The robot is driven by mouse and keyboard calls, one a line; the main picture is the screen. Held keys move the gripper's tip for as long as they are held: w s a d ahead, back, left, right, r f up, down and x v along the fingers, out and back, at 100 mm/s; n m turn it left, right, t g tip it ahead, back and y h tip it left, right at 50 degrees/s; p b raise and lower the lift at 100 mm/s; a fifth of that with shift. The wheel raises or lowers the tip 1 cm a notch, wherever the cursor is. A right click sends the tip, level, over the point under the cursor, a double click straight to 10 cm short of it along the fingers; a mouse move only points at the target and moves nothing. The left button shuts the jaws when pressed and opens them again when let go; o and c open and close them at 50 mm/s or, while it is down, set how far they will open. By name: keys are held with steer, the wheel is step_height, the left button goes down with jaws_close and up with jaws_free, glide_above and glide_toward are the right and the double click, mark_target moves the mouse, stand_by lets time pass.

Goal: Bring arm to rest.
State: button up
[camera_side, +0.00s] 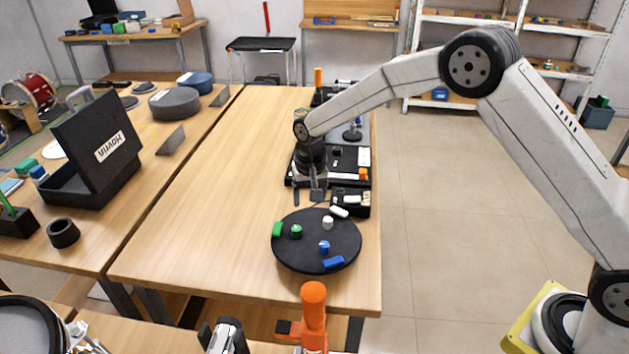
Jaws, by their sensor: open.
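My gripper (308,196) hangs down at the end of my arm, just behind the round black disc and left of the small black tray. Its two fingers are apart, and I see nothing between them. The black disc (290,254) lies on the wooden table and carries several small green, white and blue pieces. The small black tray (360,210) holds light pieces. A larger black tray (365,182) is partly hidden behind my gripper.
A black open case (98,150) stands on the left table, with a black ring (63,233) in front of it. An orange upright part (314,310) stands at the front. The left half of the middle table (210,190) is clear.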

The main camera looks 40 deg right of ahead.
steer(key=s+d+r+n, duration=0.1)
steer(key=s+d+r, duration=0.1)
steer(key=s, duration=0.6)
steer(key=s+d+r+n+t, duration=0.1)
steer(key=s+d+r+n, duration=0.1)
steer(key=s, duration=0.7)
steer(key=s+d+r+n+t, duration=0.1)
steer(key=s+d, duration=0.2)
steer(key=s, duration=0.6)
steer(key=shift+d+r+n, duration=0.3)
steer(key=shift+d+r, duration=0.1)
steer(key=shift+w, duration=0.1)
jaws_close()
